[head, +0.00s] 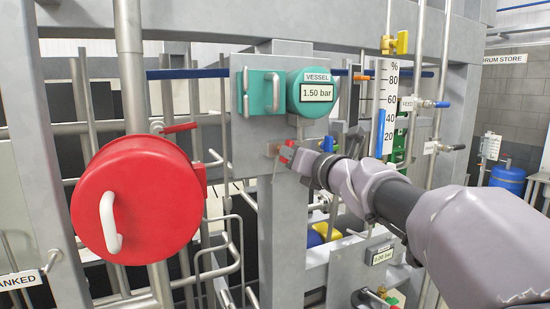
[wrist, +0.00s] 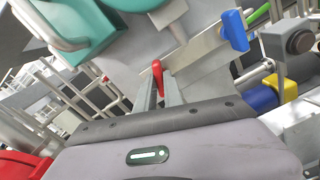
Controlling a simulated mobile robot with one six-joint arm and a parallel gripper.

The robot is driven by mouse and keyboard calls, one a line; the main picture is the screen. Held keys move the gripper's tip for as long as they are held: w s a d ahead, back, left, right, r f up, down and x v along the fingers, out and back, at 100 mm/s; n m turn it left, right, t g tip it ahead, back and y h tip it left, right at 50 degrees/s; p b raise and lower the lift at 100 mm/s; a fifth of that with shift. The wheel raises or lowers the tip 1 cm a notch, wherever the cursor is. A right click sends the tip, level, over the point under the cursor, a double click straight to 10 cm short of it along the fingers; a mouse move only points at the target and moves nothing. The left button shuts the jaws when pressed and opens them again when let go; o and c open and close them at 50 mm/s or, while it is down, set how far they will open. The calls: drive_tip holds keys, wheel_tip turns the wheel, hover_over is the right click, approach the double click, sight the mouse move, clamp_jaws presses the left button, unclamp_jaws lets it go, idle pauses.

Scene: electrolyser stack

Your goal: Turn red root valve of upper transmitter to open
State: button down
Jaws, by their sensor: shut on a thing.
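The upper transmitter (head: 309,92) is a teal round housing marked VESSEL, reading 1.50 bar, on a grey plate. In the wrist view the red handle (wrist: 157,72) stands between my finger tips. My gripper (head: 291,157) reaches in from the right and is shut on this handle. The fingers also show in the wrist view (wrist: 160,88). The valve body is hidden.
A large red round housing (head: 138,200) with a white handle stands at the left. A level scale (head: 387,110) and vertical pipes stand close above my arm. A lower transmitter reading 0.00 bar (head: 381,256) is below. Grey frame posts surround the valve.

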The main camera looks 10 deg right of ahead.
drive_tip(key=n+b, duration=0.3)
drive_tip(key=n, duration=0.1)
drive_tip(key=shift+f+b, duration=0.1)
drive_tip(key=shift+b, duration=0.2)
drive_tip(key=c, duration=1.3)
unclamp_jaws()
drive_tip(key=b+v, duration=0.1)
drive_tip(key=v, duration=0.6)
